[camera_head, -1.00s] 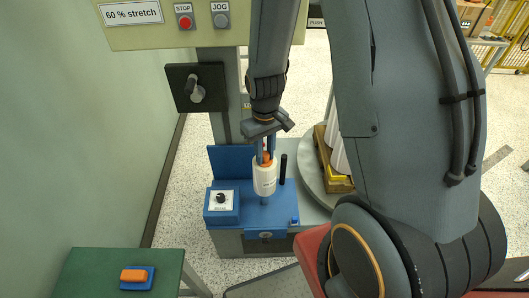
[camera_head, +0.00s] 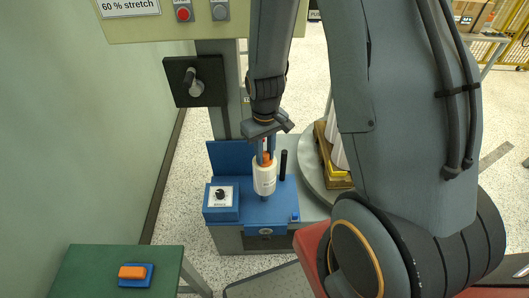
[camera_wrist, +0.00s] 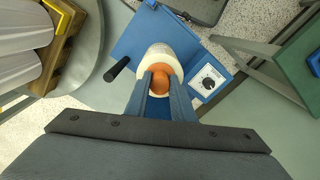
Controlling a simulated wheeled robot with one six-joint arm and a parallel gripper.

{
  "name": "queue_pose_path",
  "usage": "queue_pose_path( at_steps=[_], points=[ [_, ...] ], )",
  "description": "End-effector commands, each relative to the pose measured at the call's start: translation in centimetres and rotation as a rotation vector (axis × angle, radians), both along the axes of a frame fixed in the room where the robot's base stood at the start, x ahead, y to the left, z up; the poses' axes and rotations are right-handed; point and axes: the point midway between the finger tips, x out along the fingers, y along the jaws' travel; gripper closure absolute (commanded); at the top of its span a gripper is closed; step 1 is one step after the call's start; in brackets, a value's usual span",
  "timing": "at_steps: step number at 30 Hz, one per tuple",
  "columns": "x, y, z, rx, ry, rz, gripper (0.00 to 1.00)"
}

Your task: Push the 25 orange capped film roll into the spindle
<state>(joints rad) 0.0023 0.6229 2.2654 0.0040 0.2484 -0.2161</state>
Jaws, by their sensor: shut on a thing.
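The white film roll (camera_head: 264,180) stands upright over the blue fixture (camera_head: 285,205), with its orange cap (camera_head: 266,159) on top. My gripper (camera_head: 265,155) points straight down and is shut on the orange cap. In the wrist view, the two blue fingers of my gripper (camera_wrist: 161,82) sit on either side of the cap (camera_wrist: 162,76), with the white roll (camera_wrist: 167,55) around and beyond it. The spindle is mostly hidden by the roll. Only a short dark stub shows at the roll's lower end in the head view, so how deep it sits is unclear.
A turntable (camera_head: 310,175) with a wrapped pallet load is at the right. A green table (camera_head: 95,274) with an orange-and-blue block (camera_head: 134,275) is at front left.

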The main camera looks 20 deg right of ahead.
Motion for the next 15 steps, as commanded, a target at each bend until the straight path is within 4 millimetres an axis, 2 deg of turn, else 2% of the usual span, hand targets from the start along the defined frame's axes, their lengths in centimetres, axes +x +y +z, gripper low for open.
queue_pose_path(
  at_steps=[15],
  points=[
    [0.0,0.0,-1.2,0.0,0.0,0.0,1.0]
  ],
)
